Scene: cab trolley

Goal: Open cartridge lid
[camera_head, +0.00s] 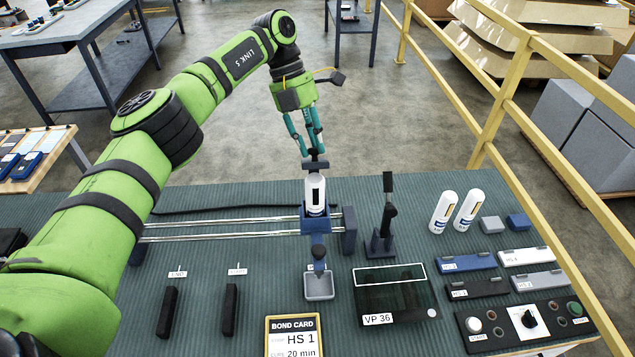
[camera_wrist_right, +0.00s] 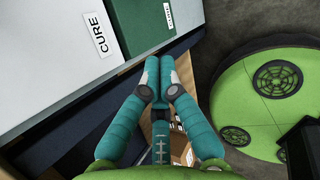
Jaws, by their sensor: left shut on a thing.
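A white cartridge (camera_head: 315,190) stands upright in a blue holder (camera_head: 316,222) on a pair of metal rails. A dark lid with a bar-like top (camera_head: 316,165) sits at the cartridge's upper end. My left gripper (camera_head: 310,151) reaches down from above with its teal fingers closed on the dark lid. Whether the lid is apart from the cartridge is too small to tell. In the right wrist view, my right gripper (camera_wrist_right: 159,70) has its teal fingertips together, with nothing visible between them. The right gripper is out of the head view.
A dark lever (camera_head: 384,215) stands right of the holder. A small grey cup (camera_head: 319,286) is below it. A glass-topped panel (camera_head: 391,295), two white bottles (camera_head: 455,211) and a control box (camera_head: 525,322) are at right. A yellow railing (camera_head: 508,82) runs behind. A CURE label (camera_wrist_right: 100,38) shows beside my right gripper.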

